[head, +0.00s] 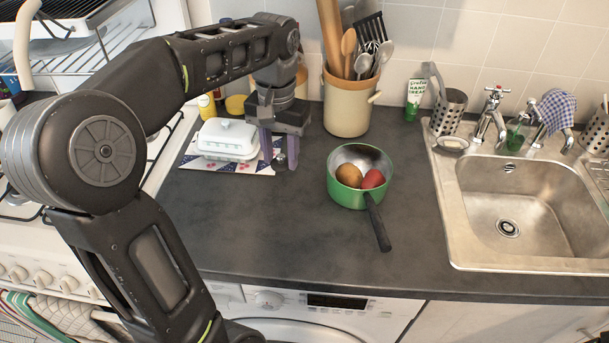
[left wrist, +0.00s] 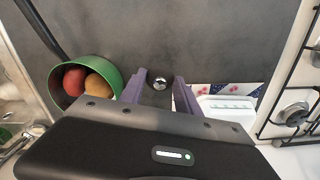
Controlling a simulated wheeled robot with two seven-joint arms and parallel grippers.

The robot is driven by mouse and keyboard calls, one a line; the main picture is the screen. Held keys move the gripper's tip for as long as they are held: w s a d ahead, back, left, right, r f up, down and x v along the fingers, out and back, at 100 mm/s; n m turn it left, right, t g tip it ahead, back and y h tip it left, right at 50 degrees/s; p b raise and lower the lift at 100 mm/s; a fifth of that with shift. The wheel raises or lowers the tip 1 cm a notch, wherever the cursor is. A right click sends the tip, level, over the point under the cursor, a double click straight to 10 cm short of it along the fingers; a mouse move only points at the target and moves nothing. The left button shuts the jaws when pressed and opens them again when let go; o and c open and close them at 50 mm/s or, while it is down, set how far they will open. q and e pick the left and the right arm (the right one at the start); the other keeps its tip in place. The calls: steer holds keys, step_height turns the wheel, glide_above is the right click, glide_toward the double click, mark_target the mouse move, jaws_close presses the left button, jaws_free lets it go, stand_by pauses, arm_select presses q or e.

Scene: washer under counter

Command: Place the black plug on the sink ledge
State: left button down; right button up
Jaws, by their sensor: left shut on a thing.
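My left gripper (head: 279,150) is over the counter, between the white butter dish and the green pan. In the left wrist view its purple fingers (left wrist: 159,92) are either side of a small round object with a shiny silver top, which I take for the black plug (left wrist: 159,83). My right gripper is out of view.
The green pan (head: 345,192) holds a potato and a red item, its handle pointing forward. The butter dish (head: 229,138) stands on a patterned board. A utensil crock (head: 347,108) is at the back. Soap, taps and a cutlery holder line the sink's back. The front counter is clear.

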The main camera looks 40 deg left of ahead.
arm_select(q)
glide_above(284, 197)
steer(key=shift+f, duration=3.2)
steer(key=shift+f+p, duration=0.4)
steer(key=shift+f, duration=1.5)
steer(key=shift+f, duration=0.2)
steer(key=c, duration=0.9)
jaws_free()
steer(key=shift+r, duration=0.1)
step_height(284, 197, up, 12)
steer(key=shift+r, duration=0.15)
